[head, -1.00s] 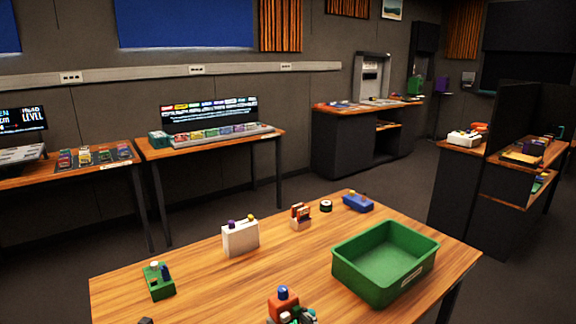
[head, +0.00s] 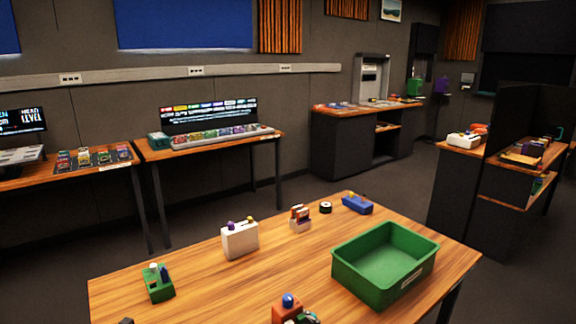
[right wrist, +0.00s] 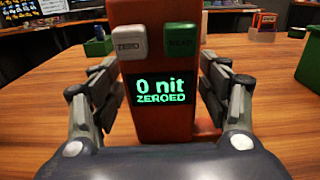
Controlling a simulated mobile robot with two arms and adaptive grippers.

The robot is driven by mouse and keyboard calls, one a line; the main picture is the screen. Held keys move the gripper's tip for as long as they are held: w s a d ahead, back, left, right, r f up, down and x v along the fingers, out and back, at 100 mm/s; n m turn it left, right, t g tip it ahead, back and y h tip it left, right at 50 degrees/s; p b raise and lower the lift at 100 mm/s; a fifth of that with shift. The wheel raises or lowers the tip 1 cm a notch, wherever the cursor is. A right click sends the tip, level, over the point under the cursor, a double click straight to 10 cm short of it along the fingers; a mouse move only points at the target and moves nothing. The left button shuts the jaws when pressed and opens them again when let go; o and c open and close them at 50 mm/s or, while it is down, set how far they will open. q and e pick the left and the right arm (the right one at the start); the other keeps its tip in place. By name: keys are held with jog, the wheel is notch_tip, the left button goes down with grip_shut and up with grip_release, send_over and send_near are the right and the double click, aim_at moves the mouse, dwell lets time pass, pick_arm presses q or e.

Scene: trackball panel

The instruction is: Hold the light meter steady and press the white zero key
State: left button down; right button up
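The light meter (right wrist: 150,152) is an orange-red upright box in the right wrist view. On its face are a white key marked ZERO (right wrist: 129,42) and a green key marked READ (right wrist: 181,41). Its dark display (right wrist: 160,91) reads "0 nit ZEROED" in green. A small dark piece (head: 126,321) at the bottom left may be my left gripper's tip.
On the wooden table (head: 200,290) stand a green tray (head: 360,285), a white box (head: 240,241), a green block (head: 158,284), an orange-and-white block (head: 300,219), a black disc (head: 325,208) and a blue block (head: 357,204). The table between them is bare.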

jog(key=shift+d+r, duration=0.1)
jog(key=shift+r, duration=0.1)
jog(key=v, duration=1.2)
jog(key=o, duration=0.3)
jog(key=shift+o, duration=0.2)
jog(key=shift+b+v, duration=0.5)
jog(key=shift+v, duration=2.45)
jog(key=shift+r, duration=0.15)
